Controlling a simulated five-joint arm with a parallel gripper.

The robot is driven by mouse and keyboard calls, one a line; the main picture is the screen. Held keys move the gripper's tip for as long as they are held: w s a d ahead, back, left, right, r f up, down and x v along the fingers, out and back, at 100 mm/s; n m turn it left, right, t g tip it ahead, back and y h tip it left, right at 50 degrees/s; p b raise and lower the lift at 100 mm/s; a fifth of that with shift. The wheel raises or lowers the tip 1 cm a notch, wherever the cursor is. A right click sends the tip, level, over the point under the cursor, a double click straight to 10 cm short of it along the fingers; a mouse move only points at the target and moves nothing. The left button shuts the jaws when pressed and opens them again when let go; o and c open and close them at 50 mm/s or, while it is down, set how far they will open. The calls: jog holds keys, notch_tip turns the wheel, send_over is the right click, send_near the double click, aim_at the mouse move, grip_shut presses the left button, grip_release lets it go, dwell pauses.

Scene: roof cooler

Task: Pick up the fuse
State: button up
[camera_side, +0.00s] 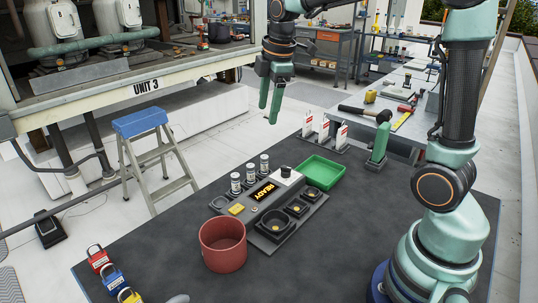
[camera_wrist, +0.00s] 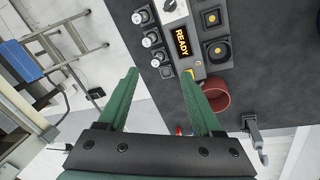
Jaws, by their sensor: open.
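Three short white-and-grey cylinders that look like fuses stand upright in a row along the left edge of the grey test panel: a near one (camera_side: 235,183), a middle one (camera_side: 250,173) and a far one (camera_side: 264,163). They also show in the wrist view, the lowest one (camera_wrist: 157,62) near my fingertips in the picture. I cannot tell which one is the task's fuse. The panel's lit display (camera_side: 263,192) reads READY. My gripper (camera_side: 268,113) hangs high above the area behind the panel, fingers down, open and empty. Its green fingers (camera_wrist: 160,72) are apart in the wrist view.
A red bin (camera_side: 223,246) stands in front of the panel, and a green tray (camera_side: 321,173) lies behind it. White-and-red cards (camera_side: 325,131) stand upright at the mat's far edge. Coloured padlocks (camera_side: 113,277) lie at the near left. The dark mat (camera_side: 370,215) is clear on the right.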

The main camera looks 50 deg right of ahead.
jog(key=w+d+f+n+g, duration=0.1)
jog(key=w+d+f+n, duration=0.3)
jog(key=w+f+n, duration=0.1)
jog(key=n+g, duration=0.2)
jog(key=n, duration=0.4)
send_over(264, 157)
notch_tip(264, 157, down, 6)
jog(key=f, duration=0.7)
jog(key=shift+w+d, duration=0.2)
jog(key=shift+s+a+f, duration=0.1)
jog(key=shift+s+f, duration=0.05)
jog(key=shift+f, duration=2.45)
grip_shut()
